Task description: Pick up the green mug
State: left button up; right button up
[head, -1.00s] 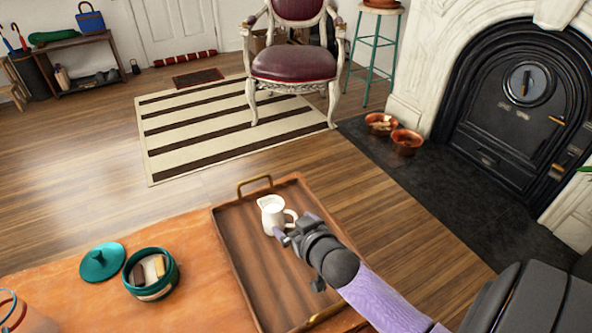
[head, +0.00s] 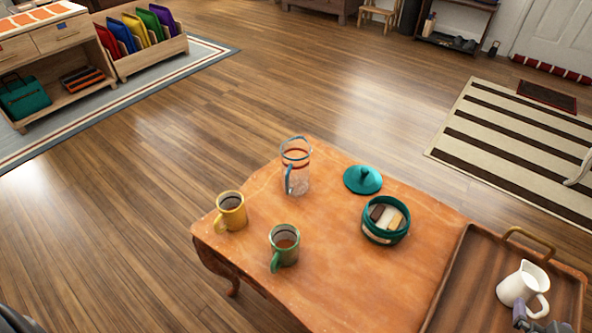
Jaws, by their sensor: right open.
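The green mug (head: 284,247) stands upright on the orange-brown wooden table (head: 330,290), near its front left part. Its handle points toward the lower left and the inside looks brown. My right gripper (head: 530,316) shows only in part at the lower right edge, open, beside the white jug on the tray and far to the right of the mug. I cannot tell whether it touches the jug. My left gripper is not in view.
A yellow mug (head: 231,212) stands left of the green mug. A clear glass pitcher (head: 297,172) is behind it. A teal lid (head: 363,181) and an open teal pot (head: 384,229) lie to the right. The wooden tray (head: 452,290) holds the white jug (head: 522,283).

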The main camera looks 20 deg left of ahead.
aim_at(284, 238)
jog(key=u, duration=0.8)
jog(key=k, duration=0.5)
